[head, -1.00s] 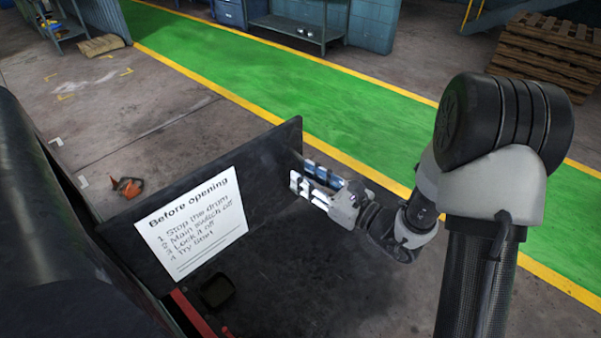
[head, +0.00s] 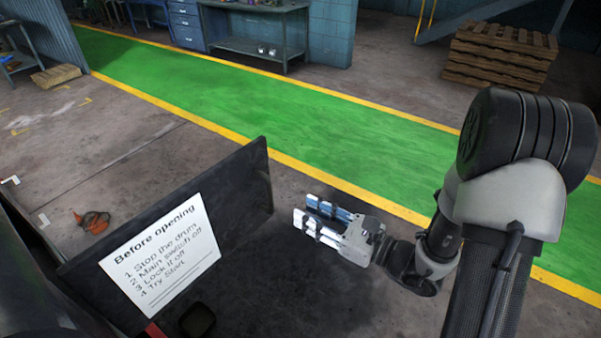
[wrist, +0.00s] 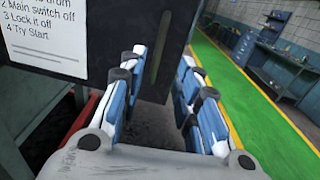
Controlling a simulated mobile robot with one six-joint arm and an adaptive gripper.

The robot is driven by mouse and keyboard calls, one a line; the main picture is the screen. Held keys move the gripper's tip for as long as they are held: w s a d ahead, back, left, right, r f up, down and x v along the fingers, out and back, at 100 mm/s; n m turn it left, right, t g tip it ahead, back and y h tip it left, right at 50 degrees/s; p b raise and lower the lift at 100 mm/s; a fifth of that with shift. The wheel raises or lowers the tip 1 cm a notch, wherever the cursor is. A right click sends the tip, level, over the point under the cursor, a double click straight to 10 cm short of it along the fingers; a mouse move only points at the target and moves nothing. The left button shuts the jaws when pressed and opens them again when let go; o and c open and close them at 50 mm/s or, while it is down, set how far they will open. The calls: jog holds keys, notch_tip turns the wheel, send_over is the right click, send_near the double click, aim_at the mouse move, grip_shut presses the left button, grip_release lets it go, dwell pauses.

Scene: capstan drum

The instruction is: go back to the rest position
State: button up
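My gripper (head: 309,212) is in the air to the right of a dark upright panel (head: 244,185), with floor visible in the gap between them in the head view. Its white and blue fingers point left, toward the panel. In the wrist view my gripper (wrist: 163,62) has its two fingers well apart with nothing between them. The arm is bent, with its large dark joint at the right of the head view.
A white notice (head: 166,256) headed "Before opening" is on the panel. An orange object (head: 93,221) lies on the floor at left. A green walkway (head: 280,115) with yellow edges runs behind. A workbench (head: 255,42) and wooden pallets (head: 499,55) stand beyond it.

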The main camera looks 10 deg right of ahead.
jog(key=s+a+r+n+g+h, duration=0.1)
jog(key=s+a+r+n+g, duration=0.1)
jog(key=s+a+n+g, duration=0.5)
jog(key=s+a+r+n+g+h, duration=0.1)
jog(key=s+a+r+n+g, duration=0.3)
jog(key=s+n, duration=0.6)
jog(key=s+d+f+n+g+h, duration=0.1)
jog(key=s+d+f+n+h, duration=0.1)
jog(key=s+d+n+h, duration=0.4)
jog(key=w+d+r+n+t+h, duration=0.1)
jog(key=d+r+n+t+h, duration=0.2)
jog(key=d, duration=0.7)
jog(key=shift+w+r+t+h, duration=0.15)
jog(key=shift+r+t+h, duration=0.75)
jog(key=shift+h, duration=0.3)
